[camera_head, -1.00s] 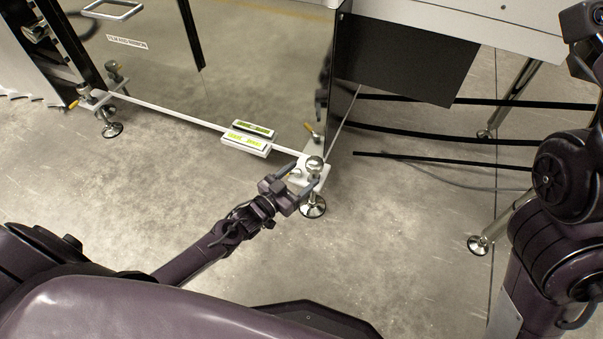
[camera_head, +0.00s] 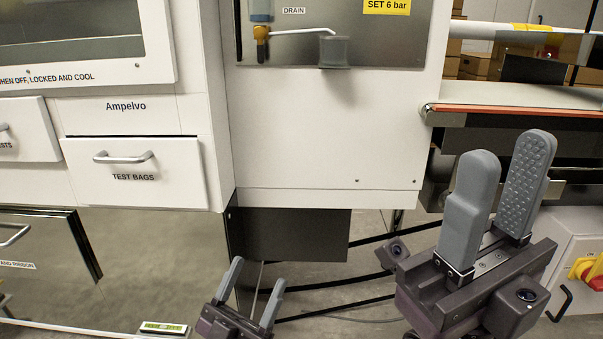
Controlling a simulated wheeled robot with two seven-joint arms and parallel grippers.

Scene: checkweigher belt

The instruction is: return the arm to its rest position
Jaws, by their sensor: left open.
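My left gripper (camera_head: 256,274) is low in the middle of the head view. Its two grey fingers point up and stand apart, with nothing between them. My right gripper (camera_head: 508,148) is large and near at the right. Its two grey fingers point up with a gap between them, and the gap is empty. The inner pad of one finger is studded. Neither gripper visibly holds or touches anything. Most of both arms is outside the view.
A white cabinet with a "TEST BAGS" drawer (camera_head: 137,172) stands at the left. A conveyor belt (camera_head: 515,108) runs behind my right gripper. A red and yellow switch (camera_head: 588,272) is at the right edge.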

